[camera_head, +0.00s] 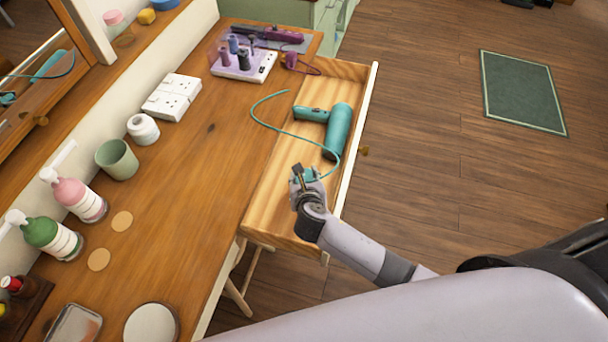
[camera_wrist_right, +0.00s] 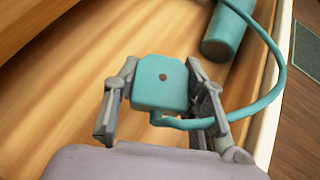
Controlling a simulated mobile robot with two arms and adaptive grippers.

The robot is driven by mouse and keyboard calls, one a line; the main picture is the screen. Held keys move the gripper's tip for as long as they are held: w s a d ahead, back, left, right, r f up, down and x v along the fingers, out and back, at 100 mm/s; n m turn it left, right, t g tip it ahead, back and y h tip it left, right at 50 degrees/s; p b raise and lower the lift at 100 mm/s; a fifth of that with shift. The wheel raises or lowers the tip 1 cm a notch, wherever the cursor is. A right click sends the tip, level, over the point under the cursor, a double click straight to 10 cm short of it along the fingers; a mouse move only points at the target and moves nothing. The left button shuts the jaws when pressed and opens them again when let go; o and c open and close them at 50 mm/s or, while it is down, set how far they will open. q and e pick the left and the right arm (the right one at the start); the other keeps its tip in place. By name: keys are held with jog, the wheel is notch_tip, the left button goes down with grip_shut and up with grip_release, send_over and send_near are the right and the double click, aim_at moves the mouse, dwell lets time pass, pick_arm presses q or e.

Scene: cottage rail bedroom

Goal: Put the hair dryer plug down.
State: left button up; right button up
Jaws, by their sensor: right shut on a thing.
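The hair dryer plug (camera_wrist_right: 160,85) is a teal block in the right wrist view, between the two fingers of my right gripper (camera_wrist_right: 163,95). In the head view my right gripper (camera_head: 304,176) is over the near part of the open drawer (camera_head: 272,220), shut on the plug. I cannot tell whether the plug touches the drawer floor. The teal hair dryer (camera_head: 338,130) lies in the drawer beyond the gripper. Its teal cord (camera_head: 262,112) loops past the dryer and over the drawer's inner edge to the plug. My left gripper is not in view.
The wooden dresser top (camera_head: 190,215) holds a white socket block (camera_head: 172,96), a green cup (camera_head: 117,159), pump bottles (camera_head: 80,199) and a round mirror (camera_head: 150,325). A purple styling tool (camera_head: 272,34) lies at the far end. The drawer's near part is bare.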

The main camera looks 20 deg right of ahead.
jog(key=o, duration=1.2)
jog(key=shift+c, duration=0.2)
jog(key=shift+r, duration=0.45)
jog(key=p+v, duration=0.1)
jog(key=v, duration=1.1)
jog(key=shift+r, duration=0.15)
